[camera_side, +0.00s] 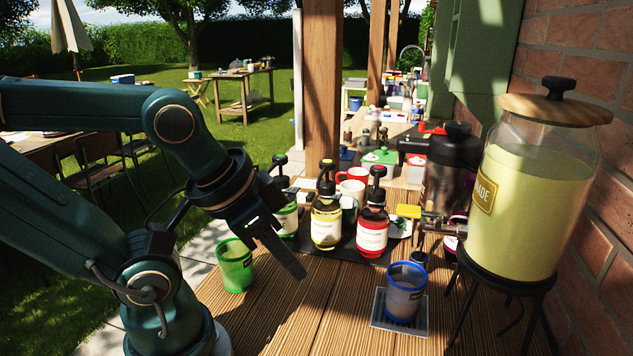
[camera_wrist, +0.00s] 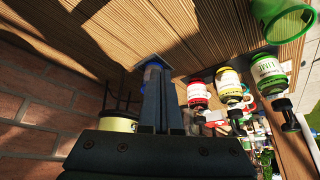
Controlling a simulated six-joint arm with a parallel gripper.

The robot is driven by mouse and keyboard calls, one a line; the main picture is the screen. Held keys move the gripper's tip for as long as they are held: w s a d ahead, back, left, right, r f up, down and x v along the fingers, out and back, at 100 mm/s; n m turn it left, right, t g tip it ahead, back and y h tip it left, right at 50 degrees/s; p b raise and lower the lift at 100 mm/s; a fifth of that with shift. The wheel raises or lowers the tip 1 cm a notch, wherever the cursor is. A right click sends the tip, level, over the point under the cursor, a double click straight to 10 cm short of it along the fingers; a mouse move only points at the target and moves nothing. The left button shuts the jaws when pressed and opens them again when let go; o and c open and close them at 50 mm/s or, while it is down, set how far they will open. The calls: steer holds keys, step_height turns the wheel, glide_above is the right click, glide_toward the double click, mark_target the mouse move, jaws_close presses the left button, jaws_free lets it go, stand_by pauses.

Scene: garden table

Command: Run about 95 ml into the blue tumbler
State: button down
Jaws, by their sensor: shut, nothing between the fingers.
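The blue tumbler (camera_side: 405,292) stands upright on a small grey drip tray (camera_side: 388,322) at the right of the wooden table. A glass dispenser (camera_side: 530,205) of pale yellow drink, labelled as lemonade, stands on a dark metal stand above and right of the tumbler. Its tap (camera_side: 440,229) points left, above the tumbler. My gripper (camera_side: 303,275) is shut and empty, left of the tumbler and apart from it. In the wrist view my gripper (camera_wrist: 163,88) covers much of the tumbler (camera_wrist: 151,74). How much the tumbler holds is unclear.
A green tumbler (camera_side: 235,265) stands left of my gripper. Green (camera_side: 288,216), yellow (camera_side: 326,222) and red (camera_side: 372,228) labelled pump bottles stand behind on a dark mat. A dark dispenser (camera_side: 450,172) and a red mug (camera_side: 352,186) stand farther back. Front planks are clear.

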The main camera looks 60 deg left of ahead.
steer(key=w+r+m+g, duration=0.1)
steer(key=w+r, duration=0.3)
steer(key=r, duration=0.3)
steer(key=w+r, duration=0.4)
steer(key=r, duration=0.3)
steer(key=shift+g, duration=0.8)
steer(key=w, duration=0.3)
steer(key=w+f, duration=0.1)
steer(key=w, duration=0.2)
steer(key=w+f, duration=0.1)
steer(key=w, duration=0.3)
steer(key=shift+f, duration=2.9)
